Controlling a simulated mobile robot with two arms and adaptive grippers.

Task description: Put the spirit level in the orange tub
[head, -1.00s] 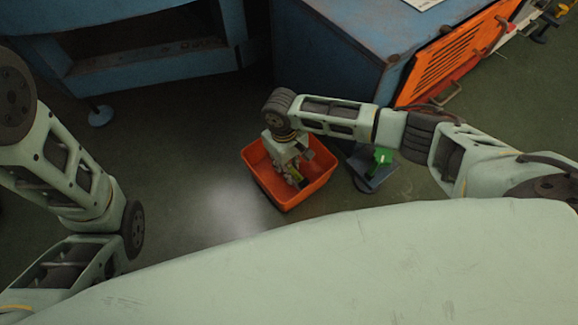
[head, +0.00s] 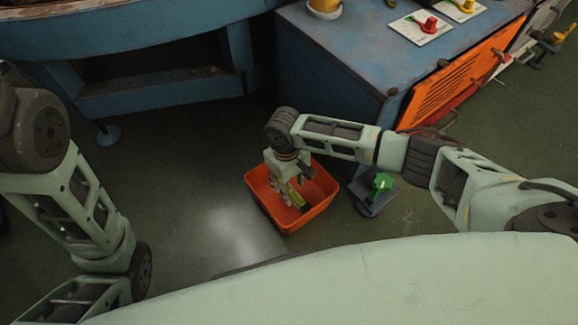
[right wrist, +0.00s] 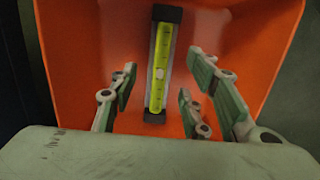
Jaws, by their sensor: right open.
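The spirit level (right wrist: 160,68), a dark bar with a yellow-green strip, lies inside the orange tub (right wrist: 75,55) in the right wrist view. It also shows partly in the head view (head: 297,198), beside my right gripper's fingers. The orange tub stands on the floor in the head view (head: 276,216). My right gripper (right wrist: 162,85) is open, its fingers apart on either side of the level, with gaps showing between them and it. In the head view the right gripper (head: 287,196) points down into the tub. My left gripper is out of view; only its arm shows.
A grey stand with a green part (head: 378,186) is close to the tub's right. A blue cabinet (head: 345,60) with an orange grille (head: 460,85) stands behind it. A blue machine (head: 160,95) is at the back left. The floor left of the tub is clear.

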